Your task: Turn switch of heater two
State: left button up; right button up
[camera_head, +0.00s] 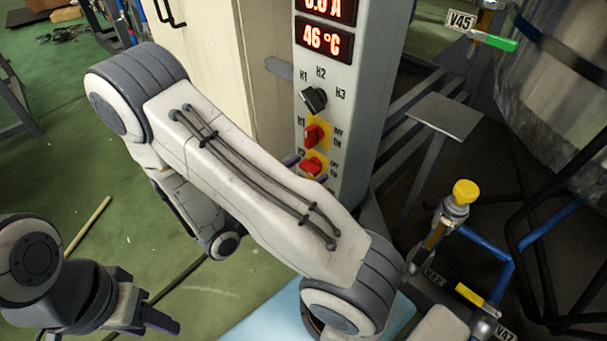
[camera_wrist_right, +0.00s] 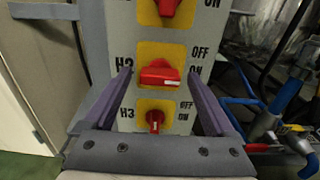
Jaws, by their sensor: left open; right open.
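The heater two switch, a red knob on a yellow plate marked H2, is in the middle of the right wrist view (camera_wrist_right: 158,74). Its handle lies roughly horizontal, with a white mark toward the right, near the ON label. It also shows low on the panel in the head view (camera_head: 311,166). My right gripper (camera_wrist_right: 160,72) is open, with one finger on each side of this switch; contact is not visible. In the head view its fingertips (camera_head: 306,169) show beside the switch, the rest hidden behind my right arm. My left gripper (camera_head: 165,322) is at the lower left, away from the panel.
The red H1 switch (camera_head: 313,135) is just above, and the H3 switch (camera_wrist_right: 155,118) just below with its handle upright. A black selector knob (camera_head: 313,99) and a 46 °C display (camera_head: 324,40) are higher up. Pipes and a yellow-capped valve (camera_head: 465,192) stand right.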

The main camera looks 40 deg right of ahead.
jog(key=shift+d, duration=0.1)
jog(key=c, duration=1.4)
jog(key=shift+r+p, duration=0.15)
jog(key=shift+p, duration=0.45)
jog(key=n+p, duration=0.9)
jog(key=p, duration=0.2)
jog(key=shift+p, duration=0.3)
jog(key=n+p, duration=0.3)
jog(key=n, duration=0.1)
jog(key=shift+n, duration=0.4)
jog(key=shift+f+n+p, duration=0.2)
jog(key=shift+n+p, duration=0.5)
jog(key=shift+n, duration=1.3)
jog(key=o, duration=1.4)
